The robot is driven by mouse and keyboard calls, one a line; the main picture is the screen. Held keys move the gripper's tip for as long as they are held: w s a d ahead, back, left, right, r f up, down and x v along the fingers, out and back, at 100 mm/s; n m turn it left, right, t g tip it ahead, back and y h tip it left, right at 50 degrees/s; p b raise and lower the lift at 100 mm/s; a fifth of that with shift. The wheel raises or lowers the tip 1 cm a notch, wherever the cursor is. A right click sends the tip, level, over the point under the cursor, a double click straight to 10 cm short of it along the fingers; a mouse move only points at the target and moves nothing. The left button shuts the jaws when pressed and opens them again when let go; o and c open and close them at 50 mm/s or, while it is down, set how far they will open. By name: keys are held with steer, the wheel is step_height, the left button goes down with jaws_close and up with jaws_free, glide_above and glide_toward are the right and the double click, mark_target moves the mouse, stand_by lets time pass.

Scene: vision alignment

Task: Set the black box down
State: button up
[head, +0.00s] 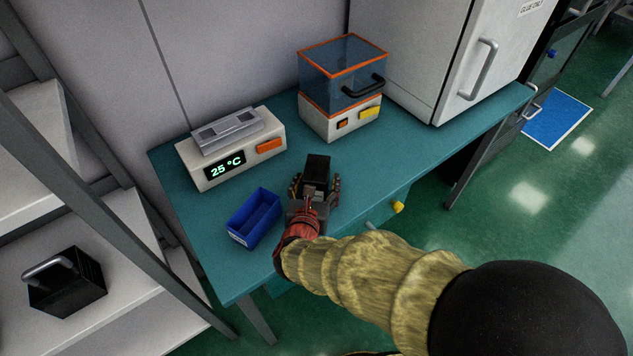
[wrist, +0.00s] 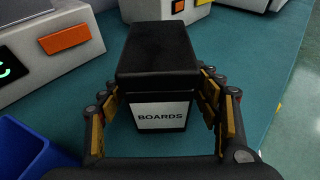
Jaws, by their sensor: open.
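A black box (head: 316,168) stands upright on the teal table (head: 370,160), between the blue bin and the orange-edged machine. In the wrist view the black box (wrist: 158,70) has a white label reading "BOARDS" on its near face. My gripper (head: 314,188) reaches over the table from the front, with one finger on each side of the box. In the wrist view my gripper (wrist: 165,115) is open, with small gaps between its finger pads and the box's sides. The box's underside is hidden.
A blue bin (head: 254,218) is just left of my gripper. A heater reading 25 °C (head: 228,148) and a clear-lidded machine (head: 340,90) stand behind. A white cabinet (head: 425,60) is at back right. Another black box with a handle (head: 66,283) sits on the left shelf.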

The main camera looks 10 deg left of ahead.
steer(key=shift+r, duration=0.1)
steer(key=shift+s+r+p, duration=0.2)
steer(key=shift+s+p, duration=0.05)
steer(key=shift+p, duration=0.05)
steer(key=p+v, duration=0.3)
steer(key=v, duration=0.8)
steer(key=shift+s+r+p, duration=0.1)
steer(key=shift+s+p, duration=0.15)
steer(key=shift+p, duration=0.15)
steer(key=w+d+r+m+g+h, duration=0.1)
steer(key=d+r+m+g+h, duration=0.25)
steer(key=d+m, duration=0.7)
steer(key=d+r+m+g+h, duration=0.35)
steer(key=d+m, duration=0.35)
steer(key=d, duration=0.7)
steer(key=s+d+r+m+y, duration=0.3)
steer(key=s+r+m, duration=0.1)
steer(key=m, duration=0.5)
steer(key=s+d+r+m+g+y, duration=0.1)
steer(key=s+d+r+m+y, duration=0.1)
steer(key=s+m, duration=0.4)
steer(key=d+r+m, duration=0.1)
steer(key=r+m, duration=0.1)
steer(key=m, duration=0.2)
steer(key=shift+s+d+y, duration=0.2)
steer(key=shift+y, duration=0.2)
